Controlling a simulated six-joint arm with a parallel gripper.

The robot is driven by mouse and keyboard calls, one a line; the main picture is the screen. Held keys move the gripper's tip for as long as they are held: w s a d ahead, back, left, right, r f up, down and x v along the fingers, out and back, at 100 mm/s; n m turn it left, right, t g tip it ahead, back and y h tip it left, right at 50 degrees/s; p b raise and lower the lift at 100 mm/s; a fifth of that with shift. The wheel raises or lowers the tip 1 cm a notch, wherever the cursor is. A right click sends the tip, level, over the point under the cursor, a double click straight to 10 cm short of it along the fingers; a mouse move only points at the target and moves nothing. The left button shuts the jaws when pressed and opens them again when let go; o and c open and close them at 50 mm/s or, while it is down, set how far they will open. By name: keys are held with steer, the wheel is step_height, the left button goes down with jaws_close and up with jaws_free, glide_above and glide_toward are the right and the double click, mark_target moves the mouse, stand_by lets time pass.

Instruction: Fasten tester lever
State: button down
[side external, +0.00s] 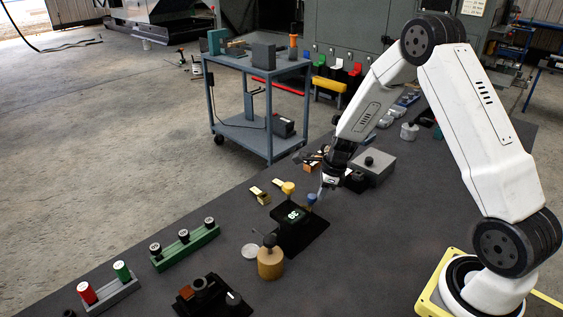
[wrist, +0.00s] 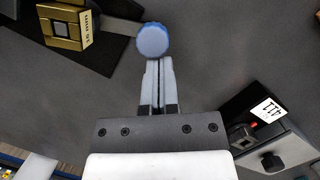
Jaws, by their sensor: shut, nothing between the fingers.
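Which part is the tester lever I cannot tell for sure. My gripper (side external: 320,194) is just beside the blue knob, pointing down. In the wrist view the round blue knob (wrist: 152,40) is right at the tips of my gripper (wrist: 157,62). The fingers are shut together and hold nothing; whether they touch the knob is unclear.
A gold block (wrist: 66,27) is at the wrist view's upper left. A grey box with a black knob (side external: 374,167) is behind my gripper.

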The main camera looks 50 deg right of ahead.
steer(key=shift+w+a+n+g+y, duration=0.2)
steer(key=shift+w+n, duration=0.55)
steer(key=shift+n, duration=0.25)
steer(key=shift+w+a+n+g+y, duration=0.1)
steer(key=shift+w+a+n+g, duration=0.1)
steer(key=shift+w+n, duration=0.65)
steer(key=shift+w+a+n+g, duration=0.25)
steer(key=shift+w+n, duration=0.2)
steer(key=shift+n, duration=0.45)
steer(key=shift+w+a+n+g, duration=0.15)
steer(key=shift+w+a+n, duration=0.25)
steer(key=shift+n, duration=0.45)
steer(key=shift+w+a+n+g, duration=0.2)
steer(key=shift+w+a+n, duration=0.25)
steer(key=shift+n, duration=0.4)
steer(key=shift+w+a+n+g, duration=0.2)
steer(key=shift+w+a+n, duration=0.2)
steer(key=shift+n, duration=0.45)
steer(key=shift+w+a+n+g, duration=0.15)
steer(key=shift+w+a+n, duration=0.1)
steer(key=shift+a+n, duration=0.35)
steer(key=shift+w+a+n+g, duration=0.15)
steer(key=shift+w+a+n, duration=0.1)
steer(key=shift+n, duration=0.55)
steer(key=shift+a, duration=0.1)
steer(key=shift+w+d, duration=0.1)
steer(key=shift+d, duration=0.55)
steer(key=d, duration=0.3)
steer(key=shift+w, duration=0.35)
steer(key=v, duration=1)
